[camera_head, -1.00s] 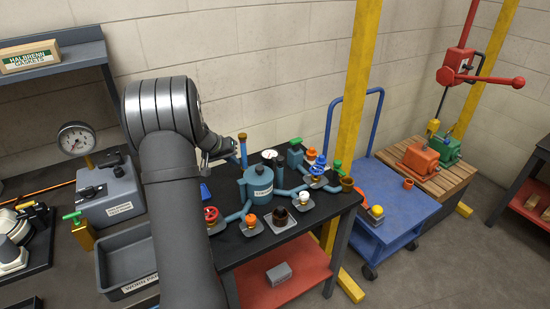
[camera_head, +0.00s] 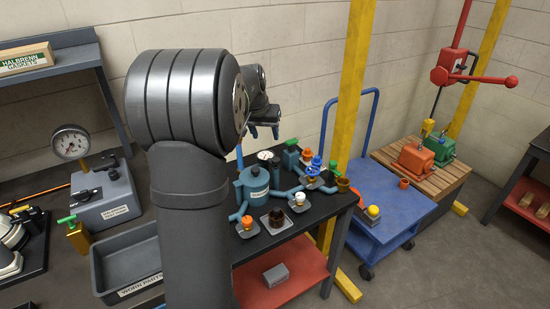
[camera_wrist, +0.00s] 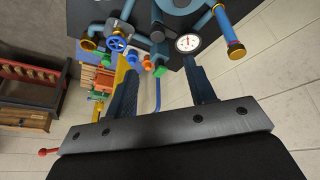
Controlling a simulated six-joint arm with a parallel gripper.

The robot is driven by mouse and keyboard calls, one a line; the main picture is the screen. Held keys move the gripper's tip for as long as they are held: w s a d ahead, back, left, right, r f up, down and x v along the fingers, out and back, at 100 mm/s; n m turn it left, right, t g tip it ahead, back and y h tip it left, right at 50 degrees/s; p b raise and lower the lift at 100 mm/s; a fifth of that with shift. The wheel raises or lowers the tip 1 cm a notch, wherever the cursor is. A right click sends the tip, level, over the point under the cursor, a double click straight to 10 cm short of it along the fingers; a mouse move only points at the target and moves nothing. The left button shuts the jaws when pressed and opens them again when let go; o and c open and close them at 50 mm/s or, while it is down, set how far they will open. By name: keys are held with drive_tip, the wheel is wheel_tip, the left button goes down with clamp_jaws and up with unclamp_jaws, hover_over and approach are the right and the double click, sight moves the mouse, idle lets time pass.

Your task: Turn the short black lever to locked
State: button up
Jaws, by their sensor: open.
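A small black handle (camera_head: 86,193) shows on the grey test box (camera_head: 106,199) at the left in the head view. It looks like a short black lever, but its setting and any lock marking are too small to read. My gripper (camera_head: 265,132) is above the back of the black bench, far to the right of that box. In the wrist view my gripper (camera_wrist: 160,66) has its two fingers apart with nothing between them. A white-faced gauge (camera_wrist: 188,43) and bench fittings lie beyond the fingers.
The bench carries a teal tank (camera_head: 253,180) with pipes and coloured valves. A large gauge (camera_head: 70,143) stands behind the box, and a grey tray (camera_head: 128,266) in front. A blue cart (camera_head: 390,211) and yellow post (camera_head: 355,85) are right of the bench.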

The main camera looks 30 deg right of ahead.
sight(276, 160)
drive_tip(key=shift+t, duration=0.3)
drive_tip(key=x, duration=0.9)
drive_tip(key=s+d+x, duration=0.1)
drive_tip(key=x, duration=0.4)
drive_tip(key=shift+w+d+f, duration=0.1)
drive_tip(key=shift+d+f, duration=0.05)
drive_tip(key=shift+f, duration=0.15)
drive_tip(key=c, duration=1)
drive_tip(key=shift+o, duration=0.2)
